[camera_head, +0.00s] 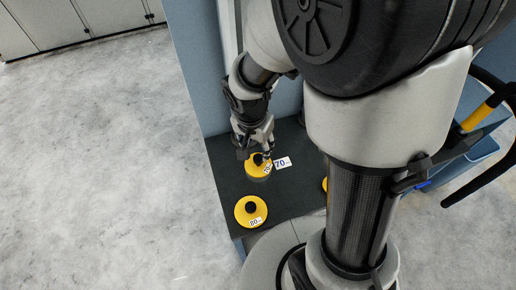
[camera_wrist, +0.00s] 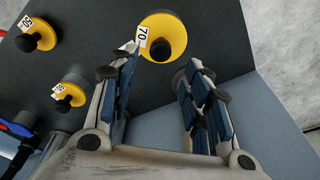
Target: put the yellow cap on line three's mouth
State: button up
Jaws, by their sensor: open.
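A yellow cap (camera_head: 259,172) with a dark knob sits on the dark mat (camera_head: 230,180), under my gripper (camera_head: 257,156). In the wrist view this cap (camera_wrist: 172,27) carries a tag reading 70 and lies just beyond the fingertips. My gripper (camera_wrist: 161,62) is open, with one finger on each side of the view and nothing between them. A second yellow cap (camera_head: 251,203) stands nearer the front edge, its tag apparently 80. A third cap (camera_wrist: 75,84) shows in the wrist view, its tag hard to read. I cannot make out line three's mouth in either view.
A white tag (camera_head: 283,162) reading 70 shows beside the cap under my gripper. A blue panel (camera_head: 196,60) rises behind the mat. A blue bin (camera_head: 470,165) stands at the right, partly behind my arm. Open floor (camera_head: 90,170) lies to the left.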

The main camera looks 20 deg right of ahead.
jog(key=s+r+n+t, duration=0.1)
jog(key=s+r+n, duration=0.3)
jog(key=s+r, duration=0.3)
jog(key=s+r+n+t+y, duration=0.1)
jog(key=s+r+n, duration=0.4)
jog(key=r, duration=0.8)
jog(key=shift+s+d+t+p, duration=0.45)
jog(key=shift+s+t, duration=0.25)
jog(key=shift+s, duration=0.35)
notch_tip(320, 180, down, 3)
jog(key=b, duration=0.2)
jog(key=shift+r+b, duration=0.1)
jog(key=shift+b, duration=0.25)
